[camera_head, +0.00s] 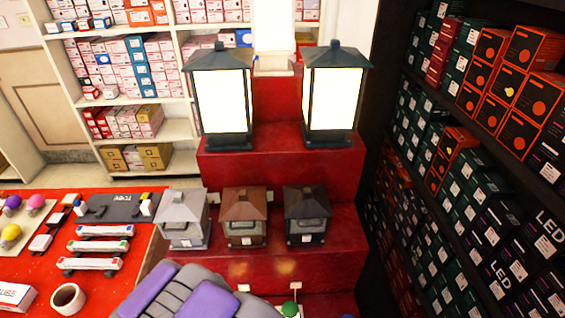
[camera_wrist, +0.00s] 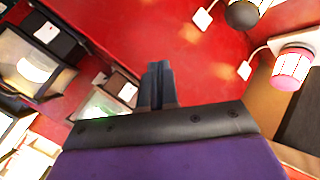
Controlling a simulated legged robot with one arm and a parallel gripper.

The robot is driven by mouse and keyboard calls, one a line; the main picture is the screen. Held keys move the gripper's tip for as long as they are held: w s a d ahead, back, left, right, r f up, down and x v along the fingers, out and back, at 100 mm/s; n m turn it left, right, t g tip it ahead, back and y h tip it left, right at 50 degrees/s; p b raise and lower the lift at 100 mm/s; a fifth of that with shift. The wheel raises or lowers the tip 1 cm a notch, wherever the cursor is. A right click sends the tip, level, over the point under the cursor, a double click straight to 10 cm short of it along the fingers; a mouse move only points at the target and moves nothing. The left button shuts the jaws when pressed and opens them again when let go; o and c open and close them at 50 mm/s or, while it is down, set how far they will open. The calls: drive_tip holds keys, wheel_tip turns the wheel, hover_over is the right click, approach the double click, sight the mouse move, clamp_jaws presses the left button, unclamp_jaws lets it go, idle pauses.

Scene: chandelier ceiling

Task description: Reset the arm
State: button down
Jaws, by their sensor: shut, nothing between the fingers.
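My gripper (camera_wrist: 157,84) shows in the wrist view, its two dark fingers together and nothing between them. It is over a red surface. In the head view, the grey and purple part (camera_head: 185,293) of my arm shows at the bottom, left of centre, in front of the red stepped stand (camera_head: 330,262). My fingertips cannot be made out there.
Three small house-shaped lanterns, grey (camera_head: 183,220), brown (camera_head: 245,217) and black (camera_head: 306,215), stand on the lower step. Two tall lit lanterns (camera_head: 221,100) (camera_head: 335,95) stand above. A red table (camera_head: 45,265) is at left. Dark box shelves (camera_head: 470,120) line the right.

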drive_tip(key=s+d+r+m+g+y, duration=0.2)
drive_tip(key=d+r+m+g, duration=0.15)
drive_tip(key=r, duration=0.55)
drive_tip(key=s+d+r+m+g+y, duration=0.25)
drive_tip(key=r+g, duration=0.25)
drive_tip(key=r, duration=0.3)
drive_tip(key=s+d+r+m+g+h, duration=0.1)
drive_tip(key=s+d+r+m, duration=0.1)
drive_tip(key=s+d+r, duration=0.4)
drive_tip(key=s+d+r+m+g+h, duration=0.2)
drive_tip(key=s+d+r, duration=0.4)
drive_tip(key=s+d, duration=0.5)
drive_tip(key=shift+s+d, duration=0.35)
drive_tip(key=shift+d, duration=0.55)
